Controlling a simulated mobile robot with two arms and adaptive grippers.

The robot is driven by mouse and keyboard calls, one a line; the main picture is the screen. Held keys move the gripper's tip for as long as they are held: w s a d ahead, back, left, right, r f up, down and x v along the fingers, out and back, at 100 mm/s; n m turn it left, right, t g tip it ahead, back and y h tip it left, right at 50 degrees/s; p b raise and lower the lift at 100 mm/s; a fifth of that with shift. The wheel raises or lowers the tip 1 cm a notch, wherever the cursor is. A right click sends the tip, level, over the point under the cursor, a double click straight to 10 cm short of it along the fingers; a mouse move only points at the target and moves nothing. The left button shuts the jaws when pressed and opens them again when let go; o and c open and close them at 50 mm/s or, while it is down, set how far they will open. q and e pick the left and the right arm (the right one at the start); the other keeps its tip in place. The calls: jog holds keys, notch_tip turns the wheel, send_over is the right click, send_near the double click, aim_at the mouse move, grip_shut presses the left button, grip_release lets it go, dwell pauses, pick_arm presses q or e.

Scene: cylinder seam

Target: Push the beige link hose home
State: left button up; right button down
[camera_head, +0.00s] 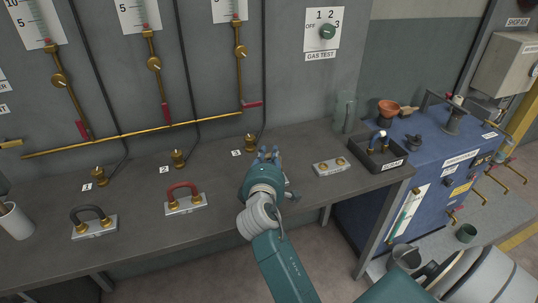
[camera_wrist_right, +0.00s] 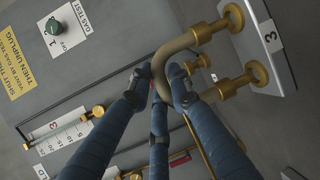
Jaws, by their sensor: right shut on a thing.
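The beige link hose (camera_wrist_right: 177,45) is a bent tube in the right wrist view. Its two arms run to the brass fittings (camera_wrist_right: 236,17) of the plate marked 3 (camera_wrist_right: 268,45). Both ends appear to meet the brass; how deep they sit I cannot tell. My right gripper (camera_wrist_right: 165,82) is shut on the bend of the hose, with blue fingers around it. In the head view the right gripper (camera_head: 268,157) is over the bench at the outlet marked 3 and hides the hose and most of its plate. My left gripper is out of view.
A black tray (camera_head: 397,163) and a glass cylinder (camera_head: 345,110) stand right of the gripper. Brass valves (camera_head: 178,158) line the back.

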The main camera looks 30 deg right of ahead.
jog(key=shift+f+b, duration=0.9)
jog(key=shift+f, duration=0.55)
dwell(0.7)
jog(key=c, duration=1.5)
grip_release()
jog(key=shift+c, duration=0.2)
jog(key=shift+s, duration=0.1)
